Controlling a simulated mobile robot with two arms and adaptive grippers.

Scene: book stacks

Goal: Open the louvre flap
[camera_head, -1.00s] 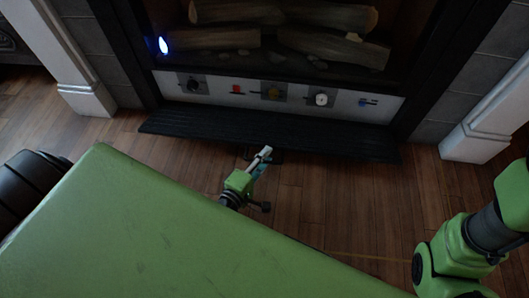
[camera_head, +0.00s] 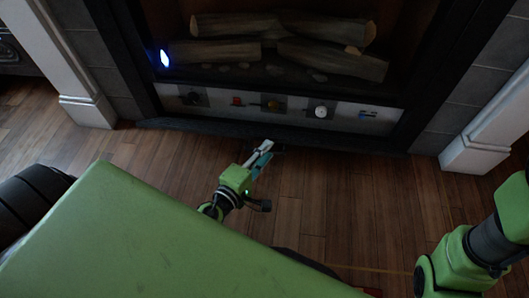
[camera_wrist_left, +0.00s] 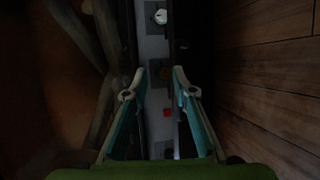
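The louvre flap (camera_head: 330,142) is a dark strip along the fireplace's lower front, below the light control panel (camera_head: 215,98). The panel's knobs and switches are uncovered, so the flap is folded down from them and shows as a narrow band. My left gripper (camera_head: 266,148) is just in front of the flap's middle; I cannot tell whether it touches. In the left wrist view, my left gripper (camera_wrist_left: 163,72) has its two teal-padded fingers apart with nothing between them, and the panel (camera_wrist_left: 151,50) lies beyond. My right gripper is out of view.
The fireplace holds several logs (camera_head: 325,62) above the panel. White pillars (camera_head: 85,108) (camera_head: 480,148) flank it. Wood floor (camera_head: 340,205) is clear between my body and the fireplace. My right arm is at the right edge.

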